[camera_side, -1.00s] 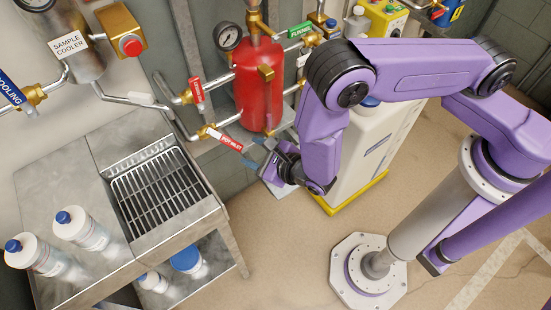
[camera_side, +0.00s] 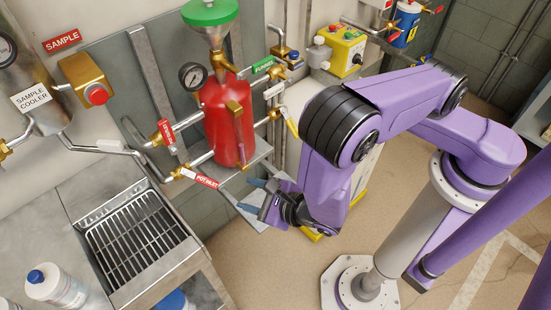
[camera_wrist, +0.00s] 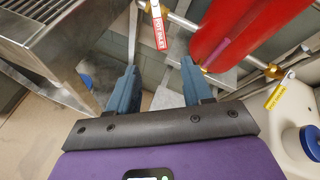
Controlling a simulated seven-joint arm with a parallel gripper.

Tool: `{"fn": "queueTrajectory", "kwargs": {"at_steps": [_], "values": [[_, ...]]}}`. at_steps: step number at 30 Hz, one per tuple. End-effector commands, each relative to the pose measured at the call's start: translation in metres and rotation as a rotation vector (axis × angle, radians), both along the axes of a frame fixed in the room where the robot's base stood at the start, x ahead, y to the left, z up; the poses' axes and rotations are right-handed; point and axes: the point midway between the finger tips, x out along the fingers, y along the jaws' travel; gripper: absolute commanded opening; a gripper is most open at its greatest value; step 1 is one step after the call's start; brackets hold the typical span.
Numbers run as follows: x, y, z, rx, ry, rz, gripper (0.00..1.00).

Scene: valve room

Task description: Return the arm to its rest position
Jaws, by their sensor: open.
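My purple arm (camera_side: 400,95) is bent, its wrist low in front of the red cylinder (camera_side: 226,125). My gripper (camera_side: 250,196) is open and empty, with two blue fingers apart in the wrist view (camera_wrist: 158,76). It is just right of the red-tagged hot inlet handle (camera_side: 207,184) and apart from it in the side view. In the wrist view the same red tag (camera_wrist: 160,28) shows ahead, beyond the fingertips. A grey shelf plate (camera_side: 245,212) lies close behind the fingers in the side view.
A steel sink with a grate (camera_side: 135,235) stands at left, with a white bottle (camera_side: 55,287) beside it. Brass valves and pipes crowd the wall. A white container with a blue cap (camera_wrist: 311,140) is close at right in the wrist view. Floor in front is open.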

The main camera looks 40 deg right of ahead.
Motion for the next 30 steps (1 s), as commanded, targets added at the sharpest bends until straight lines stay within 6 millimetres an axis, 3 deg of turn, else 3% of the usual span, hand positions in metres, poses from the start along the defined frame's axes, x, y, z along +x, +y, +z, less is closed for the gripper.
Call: {"fn": "queueTrajectory", "kwargs": {"at_steps": [5, 10, 14, 21, 30], "values": [[0.013, -0.016, 0.026, 0.075, -0.011, -0.135, 0.5], [0.03, -0.061, 0.075, 0.241, -0.015, -0.441, 0.5], [0.031, -0.104, 0.107, 0.382, 0.002, -0.698, 0.5], [0.006, -0.177, 0.148, 0.651, 0.08, -1.159, 0.5], [-0.06, -0.235, 0.177, 1.0, 0.272, -1.709, 0.5]]}}
